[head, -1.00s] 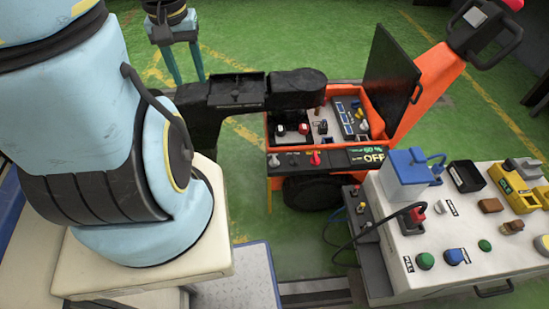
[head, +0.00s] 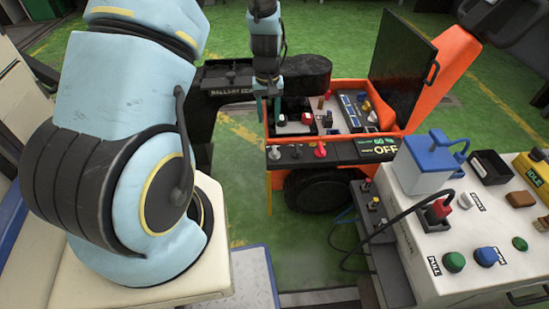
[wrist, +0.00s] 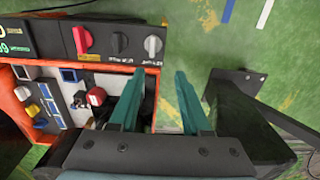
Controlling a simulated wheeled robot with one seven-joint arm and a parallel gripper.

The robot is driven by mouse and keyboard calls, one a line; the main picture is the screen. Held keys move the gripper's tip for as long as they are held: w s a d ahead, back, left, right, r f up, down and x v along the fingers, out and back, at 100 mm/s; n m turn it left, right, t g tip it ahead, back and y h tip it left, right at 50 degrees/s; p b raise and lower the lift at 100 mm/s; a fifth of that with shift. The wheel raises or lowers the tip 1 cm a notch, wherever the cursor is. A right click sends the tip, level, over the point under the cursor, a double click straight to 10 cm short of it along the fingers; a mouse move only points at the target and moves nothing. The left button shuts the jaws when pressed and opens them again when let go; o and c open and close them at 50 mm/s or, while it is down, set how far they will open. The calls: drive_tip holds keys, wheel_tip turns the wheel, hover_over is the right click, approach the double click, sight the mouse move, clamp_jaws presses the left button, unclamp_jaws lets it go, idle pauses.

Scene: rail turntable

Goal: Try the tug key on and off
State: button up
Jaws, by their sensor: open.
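The orange tug (head: 412,100) stands with its lid up; its front panel (head: 345,153) reads OFF and 60 %. The panel carries a grey turn-piece (head: 274,152), a black one (head: 297,150) and a red one (head: 320,150). They also show in the wrist view as grey (wrist: 152,45), black (wrist: 119,41) and red (wrist: 83,40). The labels are too small to tell which is the key. My gripper (head: 268,108) is open and empty over the left end of the tug's box. In the wrist view its teal fingers (wrist: 161,76) point towards the panel's grey end, apart from it.
A black arm marked BALLAST (head: 232,92) stands close to my gripper. A white bench (head: 450,232) with a blue box (head: 425,167), buttons and a cabled red plug (head: 438,210) stands at right. Inside the tug are red and white knobs (head: 308,118).

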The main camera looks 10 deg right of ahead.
hover_over(274, 149)
wheel_tip(274, 149, down, 5)
wheel_tip(274, 149, down, 10)
drive_tip(key=shift+s+r+b, duration=0.1)
drive_tip(key=shift+b, duration=0.35)
drive_tip(key=shift+c, duration=0.4)
clamp_jaws()
